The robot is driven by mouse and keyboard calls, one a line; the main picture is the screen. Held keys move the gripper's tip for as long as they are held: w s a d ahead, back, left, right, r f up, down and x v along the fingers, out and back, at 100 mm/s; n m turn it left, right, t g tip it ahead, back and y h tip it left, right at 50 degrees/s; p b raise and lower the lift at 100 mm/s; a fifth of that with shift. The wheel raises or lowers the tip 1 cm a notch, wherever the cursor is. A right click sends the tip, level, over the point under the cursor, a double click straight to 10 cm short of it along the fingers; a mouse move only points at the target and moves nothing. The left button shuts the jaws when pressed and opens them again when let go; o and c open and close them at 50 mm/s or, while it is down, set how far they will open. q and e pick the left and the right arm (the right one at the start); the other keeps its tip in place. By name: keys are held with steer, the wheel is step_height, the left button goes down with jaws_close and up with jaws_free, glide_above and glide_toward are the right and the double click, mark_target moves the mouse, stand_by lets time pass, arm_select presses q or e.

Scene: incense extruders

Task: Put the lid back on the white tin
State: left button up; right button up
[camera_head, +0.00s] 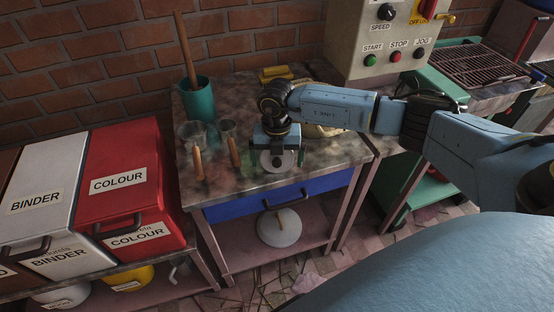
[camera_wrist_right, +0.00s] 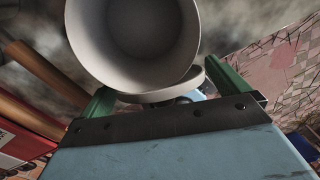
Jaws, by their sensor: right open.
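The white tin (camera_wrist_right: 135,35) is open in the right wrist view, and I look into its empty-looking grey inside. A pale round disc (camera_wrist_right: 162,96), which looks like the lid, shows partly behind the tin's lower edge, between my green fingers. My right gripper (camera_head: 276,157) is open above the small table, pointing down, with a pale round shape between its fingers in the head view. I cannot tell whether the fingers touch it. The gripper hides part of this spot. My left gripper is not in view.
A yellow stack (camera_head: 274,74) and a bowl are at the back. The table's (camera_head: 335,150) front edge is close. A larger white container (camera_head: 279,228) stands below.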

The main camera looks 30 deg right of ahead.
mark_target(277, 157)
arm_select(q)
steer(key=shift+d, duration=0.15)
arm_select(e)
steer(key=shift+f, duration=0.2)
steer(key=shift+c, duration=0.3)
steer(key=c, duration=0.8)
steer(key=shift+c, duration=0.2)
steer(key=shift+r, duration=0.15)
step_height(277, 157, up, 8)
steer(key=shift+r+p, duration=0.25)
steer(key=shift+p, duration=0.2)
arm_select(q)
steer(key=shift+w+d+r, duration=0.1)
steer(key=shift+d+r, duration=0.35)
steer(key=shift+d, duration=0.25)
arm_select(e)
steer(key=shift+r, duration=0.65)
